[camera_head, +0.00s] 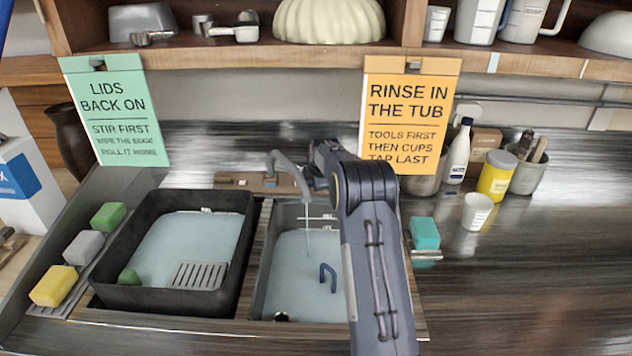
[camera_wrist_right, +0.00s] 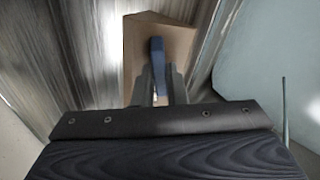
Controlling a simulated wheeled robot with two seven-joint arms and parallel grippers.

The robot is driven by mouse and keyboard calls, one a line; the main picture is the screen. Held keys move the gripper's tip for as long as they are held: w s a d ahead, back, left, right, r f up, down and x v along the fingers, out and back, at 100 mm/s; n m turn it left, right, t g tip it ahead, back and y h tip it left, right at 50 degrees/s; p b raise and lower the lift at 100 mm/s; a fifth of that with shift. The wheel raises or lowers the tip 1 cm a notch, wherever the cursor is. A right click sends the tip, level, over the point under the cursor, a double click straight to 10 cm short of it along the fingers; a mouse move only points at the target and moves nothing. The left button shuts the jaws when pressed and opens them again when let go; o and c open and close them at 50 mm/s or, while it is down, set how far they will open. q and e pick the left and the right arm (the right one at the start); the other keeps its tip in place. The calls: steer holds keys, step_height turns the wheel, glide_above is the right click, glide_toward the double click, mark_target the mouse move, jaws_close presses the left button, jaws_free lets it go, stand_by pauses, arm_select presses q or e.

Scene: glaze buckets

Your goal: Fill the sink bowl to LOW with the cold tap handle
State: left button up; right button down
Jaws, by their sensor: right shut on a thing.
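The sink bowl (camera_head: 268,288) is the right-hand basin, with pale water in it and white level marks (camera_head: 318,217) on its back wall; their lettering is too small to read. The grey tap spout (camera_head: 288,165) arches over it, and a thin stream (camera_head: 308,235) falls from it into the water. My right gripper (camera_wrist_right: 158,92) is shut on a blue tap handle (camera_wrist_right: 157,58) in front of a brown block. In the head view my right arm hides the handle and part of the bowl. My left gripper is not in view.
A black tub (camera_head: 245,215) with water and a grey grate (camera_head: 198,275) stands left of the bowl. A blue hooked piece (camera_head: 328,277) stands in the bowl's water. Sponges lie on both sides. A white cup (camera_head: 477,211) and bottles stand at the right; the right counter front is clear.

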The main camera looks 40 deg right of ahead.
steer(key=c, duration=1.5)
jaws_free()
steer(key=shift+o, duration=0.2)
